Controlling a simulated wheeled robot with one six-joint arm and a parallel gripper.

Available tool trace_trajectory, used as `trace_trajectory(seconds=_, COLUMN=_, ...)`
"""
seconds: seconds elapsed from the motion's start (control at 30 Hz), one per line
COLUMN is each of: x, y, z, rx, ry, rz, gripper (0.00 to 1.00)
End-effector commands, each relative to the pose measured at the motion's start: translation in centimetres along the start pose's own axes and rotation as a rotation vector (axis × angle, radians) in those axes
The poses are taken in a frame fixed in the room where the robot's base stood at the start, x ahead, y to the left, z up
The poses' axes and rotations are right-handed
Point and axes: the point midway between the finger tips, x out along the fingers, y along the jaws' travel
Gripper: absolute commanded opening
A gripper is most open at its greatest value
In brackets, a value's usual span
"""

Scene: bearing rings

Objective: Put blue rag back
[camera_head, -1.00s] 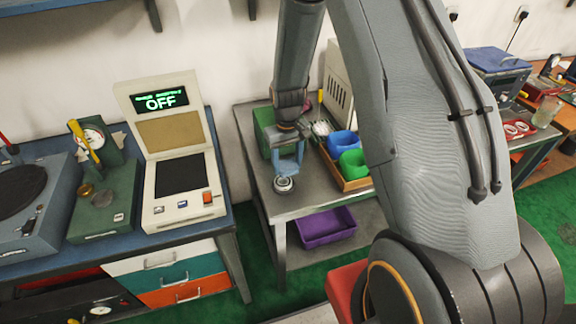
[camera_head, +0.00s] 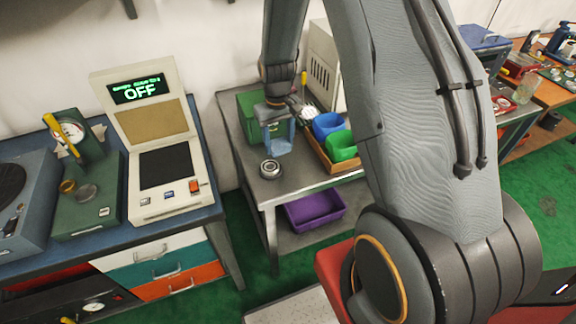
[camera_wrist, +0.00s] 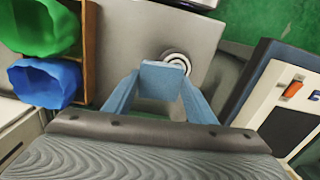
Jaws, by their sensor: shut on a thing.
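My gripper (camera_head: 278,147) hangs over the near part of a grey metal side table. In the wrist view my gripper (camera_wrist: 162,82) has its two light blue fingers shut on a small light blue piece (camera_wrist: 161,76), which looks like the folded blue rag; its colour is close to the fingers'. A round metal bearing ring (camera_head: 269,170) lies on the table just below and slightly left of the fingertips. The ring also shows in the wrist view (camera_wrist: 177,60), partly covered by the piece.
A wooden tray (camera_head: 318,148) on the table holds a blue bin-like item (camera_head: 327,124) and a green one (camera_head: 342,145). A green box (camera_head: 249,117) stands behind my gripper. A purple bin (camera_head: 315,211) is on the lower shelf. A console reading OFF (camera_head: 160,160) stands left.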

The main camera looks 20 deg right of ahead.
Motion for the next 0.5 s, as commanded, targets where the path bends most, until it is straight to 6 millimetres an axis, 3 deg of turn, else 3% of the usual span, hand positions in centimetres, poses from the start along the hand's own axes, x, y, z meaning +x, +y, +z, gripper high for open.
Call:
trace_trajectory(seconds=0.2, x=-0.2, y=4.1, z=0.6, rx=0.049, ry=0.004, rz=0.001, gripper=0.33)
trace_trajectory(seconds=0.5, x=-0.8, y=6.9, z=1.8, rx=0.082, ry=0.0, rz=0.001, gripper=0.33)
